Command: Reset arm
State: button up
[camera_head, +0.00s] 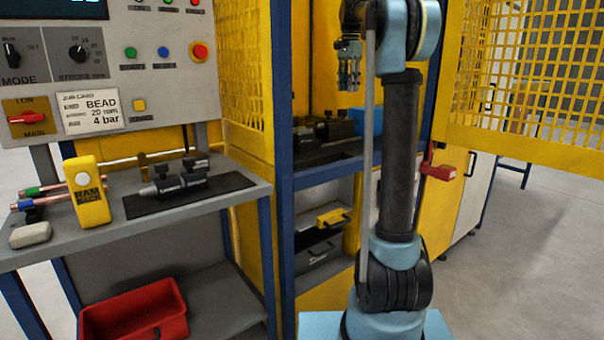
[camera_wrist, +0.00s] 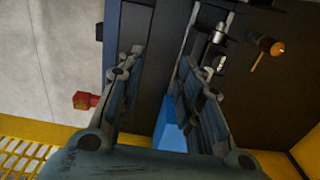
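My arm stands upright at the right of the middle in the head view, rising from a light blue base in front of the yellow machine cell. My gripper (camera_head: 349,76) hangs fingers down at the upper middle, in front of the cell opening. In the wrist view my gripper (camera_wrist: 161,58) has its two fingers clearly apart with nothing held between them. Copper tubes (camera_head: 62,196) with green and blue collars lie on the grey bench (camera_head: 190,216) at the left, far from my gripper.
Beside the tubes are a yellow "RAM BACK" block (camera_head: 87,192) and a black clamp fixture (camera_head: 180,180). A red bin (camera_head: 136,312) sits below. A dark tool and blue block (camera_head: 368,122) lie in the cell. A yellow mesh door (camera_head: 530,75) stands open, right.

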jog(key=s+f+n, duration=0.2)
jog(key=s+f, duration=0.3)
jog(key=s, duration=0.4)
jog(key=s+f+n+t, duration=0.1)
jog(key=s+f+n, duration=0.1)
jog(key=s+f, duration=0.45)
jog(key=s+f+n, duration=0.2)
jog(key=s+f, duration=0.2)
jog(key=s, duration=0.6)
jog(key=s+f+n, duration=0.2)
jog(key=s+f, duration=0.8)
jog(key=f, duration=0.3)
jog(key=s+d+f+n+t, duration=0.1)
jog(key=s+f+n, duration=0.2)
jog(key=s+f, duration=0.7)
notch_tip(320, 180, down, 3)
jog(key=shift+r, duration=0.15)
jog(key=shift+s+a, duration=0.1)
jog(key=shift+s, duration=0.05)
